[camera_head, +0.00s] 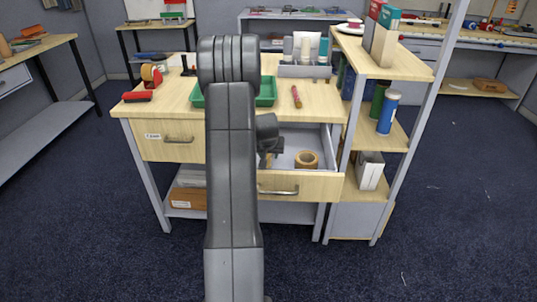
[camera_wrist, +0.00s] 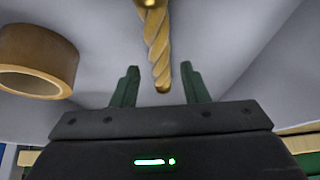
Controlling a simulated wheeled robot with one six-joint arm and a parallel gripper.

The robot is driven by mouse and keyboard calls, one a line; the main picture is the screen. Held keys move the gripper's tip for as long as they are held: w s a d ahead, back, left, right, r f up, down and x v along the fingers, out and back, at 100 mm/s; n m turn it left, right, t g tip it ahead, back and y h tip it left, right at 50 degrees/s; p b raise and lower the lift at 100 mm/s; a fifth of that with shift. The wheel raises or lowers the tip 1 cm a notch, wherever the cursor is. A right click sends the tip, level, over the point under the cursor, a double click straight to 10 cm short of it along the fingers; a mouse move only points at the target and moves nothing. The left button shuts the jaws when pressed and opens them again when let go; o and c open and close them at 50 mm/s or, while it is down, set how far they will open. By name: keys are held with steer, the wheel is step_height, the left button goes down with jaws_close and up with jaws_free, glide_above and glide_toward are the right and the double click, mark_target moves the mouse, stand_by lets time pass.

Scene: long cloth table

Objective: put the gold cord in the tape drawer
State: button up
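The gold cord (camera_wrist: 157,45), a twisted rope-like piece, shows in the wrist view inside the open right-hand drawer (camera_head: 292,185). My gripper (camera_wrist: 158,86) is open, its two green fingers apart on either side of the cord's near end, with gaps on both sides. I cannot tell whether the cord lies flat on the drawer floor. A brown tape roll (camera_wrist: 38,60) lies to its left; in the head view the roll (camera_head: 307,160) is in the same drawer. My gripper (camera_head: 266,158) is mostly hidden behind my arm there, and so is the cord.
The left drawer (camera_head: 170,146) is shut; its small label is hard to read. On the tabletop are a green tray (camera_head: 267,92), a red pen-like item (camera_head: 296,96) and a red item (camera_head: 137,97). A shelf unit (camera_head: 395,70) with bottles and boxes stands close on the right.

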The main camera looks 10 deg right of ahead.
steer(key=shift+o, duration=0.2)
steer(key=shift+r, duration=0.1)
steer(key=shift+s+r+p, duration=0.1)
steer(key=shift+r+p, duration=0.7)
steer(key=shift+r, duration=0.1)
steer(key=v, duration=1.1)
